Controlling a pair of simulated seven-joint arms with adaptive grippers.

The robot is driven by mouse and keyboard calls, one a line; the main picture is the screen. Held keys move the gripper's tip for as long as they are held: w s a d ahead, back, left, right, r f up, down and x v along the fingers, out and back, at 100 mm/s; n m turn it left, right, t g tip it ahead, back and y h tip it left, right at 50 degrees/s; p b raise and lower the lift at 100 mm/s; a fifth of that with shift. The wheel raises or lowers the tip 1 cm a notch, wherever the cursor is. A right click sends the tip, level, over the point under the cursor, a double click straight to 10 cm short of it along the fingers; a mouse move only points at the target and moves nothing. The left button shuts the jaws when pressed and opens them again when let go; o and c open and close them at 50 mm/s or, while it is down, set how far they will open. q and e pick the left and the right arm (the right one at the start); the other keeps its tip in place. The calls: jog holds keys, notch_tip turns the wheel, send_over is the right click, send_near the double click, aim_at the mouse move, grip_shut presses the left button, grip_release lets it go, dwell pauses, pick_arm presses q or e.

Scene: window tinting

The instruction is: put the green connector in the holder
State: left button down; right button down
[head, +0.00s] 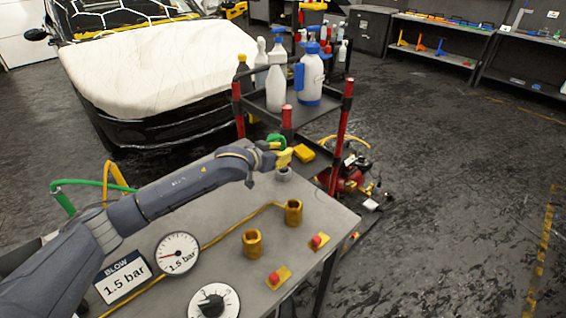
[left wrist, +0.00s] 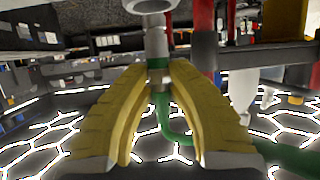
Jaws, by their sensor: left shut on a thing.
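My left gripper (head: 284,156) has yellow fingers and is at the far end of the grey table. In the left wrist view its fingers (left wrist: 159,85) are shut on the green connector (left wrist: 157,58), a metal fitting with a green band and a green hose. In the head view, the green part (head: 276,140) shows just behind the fingers. A small grey holder (head: 283,174) stands on the table right below the fingers. In the left wrist view a pale ring (left wrist: 148,5), seemingly the holder, is at the connector's metal tip; I cannot tell whether the tip is inside. My right gripper is not in view.
Two brass-coloured cups (head: 293,213) and (head: 252,244) and two red buttons on yellow bases (head: 318,241) stand nearer on the table. A bottle cart with red posts (head: 341,125) stands close behind the gripper. A gauge (head: 177,253) is at the front left.

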aim_at(283, 168)
pick_arm(q)
jog(key=shift+f, duration=2)
jog(key=shift+f, duration=0.1)
jog(key=c, duration=1.3)
grip_release()
